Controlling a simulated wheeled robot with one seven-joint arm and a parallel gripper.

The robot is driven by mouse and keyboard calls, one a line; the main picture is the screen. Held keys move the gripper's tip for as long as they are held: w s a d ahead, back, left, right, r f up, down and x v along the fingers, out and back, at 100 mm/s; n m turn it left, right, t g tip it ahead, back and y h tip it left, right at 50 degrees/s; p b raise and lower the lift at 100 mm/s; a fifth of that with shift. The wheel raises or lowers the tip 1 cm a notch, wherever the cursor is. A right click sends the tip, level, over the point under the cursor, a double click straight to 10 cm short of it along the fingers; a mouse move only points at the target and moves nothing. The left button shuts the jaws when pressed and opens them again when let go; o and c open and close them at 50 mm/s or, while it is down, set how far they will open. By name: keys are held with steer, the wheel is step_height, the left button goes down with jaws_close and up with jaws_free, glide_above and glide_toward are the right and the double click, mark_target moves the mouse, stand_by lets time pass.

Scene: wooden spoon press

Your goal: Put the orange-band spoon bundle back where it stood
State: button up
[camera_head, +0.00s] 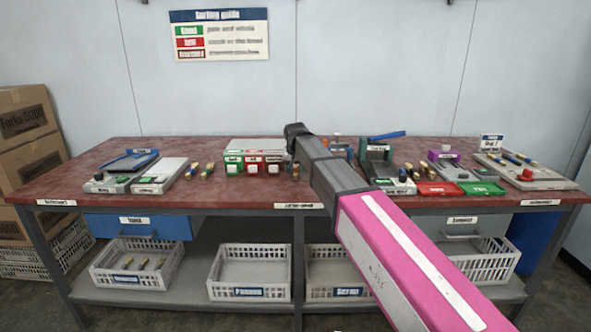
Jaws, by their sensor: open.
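My arm reaches over the table from the lower right, and its dark far end, with my gripper (294,150), is above the middle of the bench. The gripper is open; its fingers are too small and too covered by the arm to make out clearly. Small spoon bundles stand in pairs, one pair (202,169) left of the middle and another (413,171) right of it. A brownish upright piece (295,171) stands just below the arm's end, perhaps a bundle. Band colours are too small to read, so I cannot tell which bundle has the orange band.
A block with green, red and white parts (254,165) stands left of the arm's end. Grey machines (160,176) are at the left; red (437,188) and green (481,188) trays and another machine (525,172) are at the right. White baskets (250,272) sit on the lower shelf.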

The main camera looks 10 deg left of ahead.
steer(key=v, duration=1.1)
steer(key=shift+s+r, duration=0.2)
steer(key=shift+r, duration=0.05)
